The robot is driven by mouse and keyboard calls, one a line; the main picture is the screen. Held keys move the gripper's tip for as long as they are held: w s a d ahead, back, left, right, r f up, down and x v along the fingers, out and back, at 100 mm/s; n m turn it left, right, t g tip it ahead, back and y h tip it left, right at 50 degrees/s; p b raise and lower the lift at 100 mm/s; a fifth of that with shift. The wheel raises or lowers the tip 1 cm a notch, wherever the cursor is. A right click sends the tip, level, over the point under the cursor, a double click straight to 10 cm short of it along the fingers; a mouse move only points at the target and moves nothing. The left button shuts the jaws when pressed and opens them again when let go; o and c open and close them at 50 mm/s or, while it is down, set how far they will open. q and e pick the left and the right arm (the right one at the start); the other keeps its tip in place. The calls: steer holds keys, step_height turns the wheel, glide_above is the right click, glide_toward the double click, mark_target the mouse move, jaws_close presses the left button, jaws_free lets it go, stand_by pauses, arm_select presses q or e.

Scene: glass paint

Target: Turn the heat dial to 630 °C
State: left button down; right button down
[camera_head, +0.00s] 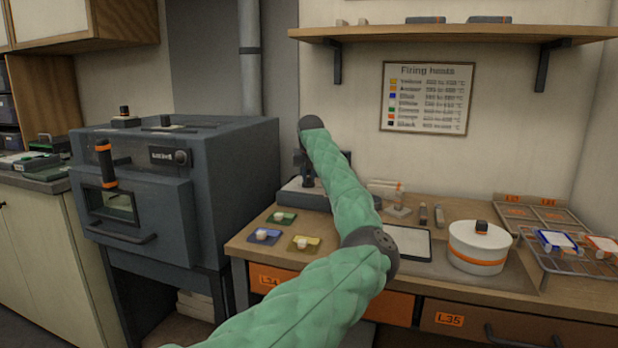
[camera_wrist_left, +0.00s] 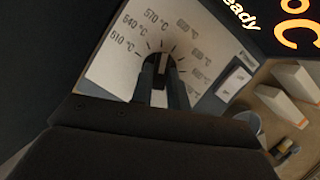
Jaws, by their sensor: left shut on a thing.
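The heat dial (camera_wrist_left: 162,64) is in the left wrist view, on a pale plate (camera_wrist_left: 112,68) with black tick marks and temperature labels. My left gripper (camera_wrist_left: 161,80) is shut on the dial, with a dark finger on each side. A pale strip on the knob points roughly up, near the 570 °C side of the top; the exact setting is unclear. In the head view my green-sleeved left arm hides most of that gripper and the dial. My right gripper is out of view.
A dark display (camera_wrist_left: 265,20) shows "Ready" and orange "°C" characters. The kiln (camera_head: 230,165) stands left of the bench. A white lidded pot (camera_head: 478,248), a tablet (camera_head: 408,244) and small coloured tiles (camera_head: 264,237) lie on the bench. A firing heats chart (camera_head: 427,98) hangs behind.

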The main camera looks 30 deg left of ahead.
arm_select(q)
steer(key=m, duration=0.2)
steer(key=m+h+b, duration=0.1)
steer(key=m, duration=0.1)
steer(key=shift+s+a+t, duration=0.1)
steer(key=shift+a+t, duration=0.1)
steer(key=shift+t, duration=0.2)
steer(key=m+b, duration=0.1)
steer(key=m+h, duration=0.1)
steer(key=m, duration=0.1)
steer(key=shift+a+m+h+b, duration=0.2)
steer(key=shift+m+h+b, duration=0.1)
steer(key=shift+b, duration=0.05)
steer(key=m+h, duration=0.1)
steer(key=m, duration=0.2)
steer(key=shift+a+b, duration=0.1)
steer(key=shift+b, duration=0.3)
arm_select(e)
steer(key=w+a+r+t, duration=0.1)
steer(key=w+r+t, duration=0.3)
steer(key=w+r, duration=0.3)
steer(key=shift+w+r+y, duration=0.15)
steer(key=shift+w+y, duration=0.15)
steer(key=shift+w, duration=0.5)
arm_select(q)
steer(key=shift+r, duration=0.1)
steer(key=c, duration=1.4)
jaws_free()
steer(key=shift+o, duration=0.2)
